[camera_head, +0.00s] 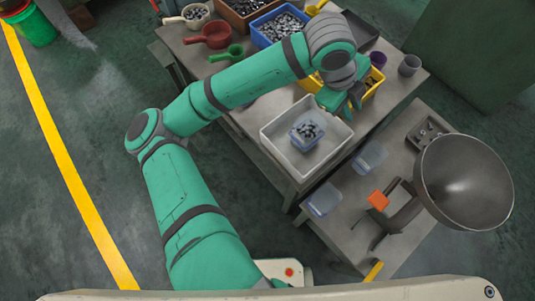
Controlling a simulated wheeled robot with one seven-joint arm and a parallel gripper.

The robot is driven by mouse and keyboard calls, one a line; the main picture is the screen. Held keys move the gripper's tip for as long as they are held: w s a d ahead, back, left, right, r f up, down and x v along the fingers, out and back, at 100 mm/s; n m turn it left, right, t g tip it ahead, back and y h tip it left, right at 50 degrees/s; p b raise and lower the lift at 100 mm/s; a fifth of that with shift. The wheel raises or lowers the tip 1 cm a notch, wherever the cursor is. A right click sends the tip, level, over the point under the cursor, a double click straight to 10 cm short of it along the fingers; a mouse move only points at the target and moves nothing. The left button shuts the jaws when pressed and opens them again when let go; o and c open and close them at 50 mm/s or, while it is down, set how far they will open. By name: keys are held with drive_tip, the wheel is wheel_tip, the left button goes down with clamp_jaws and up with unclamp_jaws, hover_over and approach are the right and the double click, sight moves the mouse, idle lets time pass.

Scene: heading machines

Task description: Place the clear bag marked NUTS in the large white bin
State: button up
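The large white bin (303,165) stands at the near end of the upper table. A clear, bluish bag or container of grey metal pieces (307,131) sits inside it; I cannot read a marking on it. My gripper (341,104) is just above and behind the bin's far right edge, beside the yellow bin, apart from the clear bag as far as I can see. The wrist hides part of the gripper, and its fingers are too small to tell open from shut.
A yellow bin (375,88) and a blue bin of metal pieces (265,40) stand behind. Red (215,36) and green (232,50) scoops lie left. The lower table holds two clear containers (323,199) (370,157), an orange block (378,200) and a large metal bowl (465,182).

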drive_tip(key=w+d+r+n+t+h, duration=0.2)
drive_tip(key=d+r+n+t+h, duration=0.3)
drive_tip(key=d+r+n+h, duration=0.6)
drive_tip(key=w+a+f+n+t+y, duration=0.35)
drive_tip(key=a+f+n+t, duration=0.4)
drive_tip(key=n+t, duration=0.25)
drive_tip(key=s+a+f+n+t+y, duration=0.2)
drive_tip(key=s+a+f+n+y, duration=0.55)
drive_tip(key=a+f, duration=0.3)
drive_tip(key=s+a+f+g+y, duration=0.1)
drive_tip(key=s+a+f+y, duration=0.1)
drive_tip(key=s+a+f, duration=0.2)
drive_tip(key=s+a+f+m+g+y, duration=0.1)
drive_tip(key=s+a+f+y, duration=0.2)
drive_tip(key=s+a, duration=0.8)
drive_tip(key=s+f, duration=0.1)
drive_tip(key=s, duration=0.7)
drive_tip(key=shift+s+a, duration=0.2)
drive_tip(key=shift+s, duration=0.1)
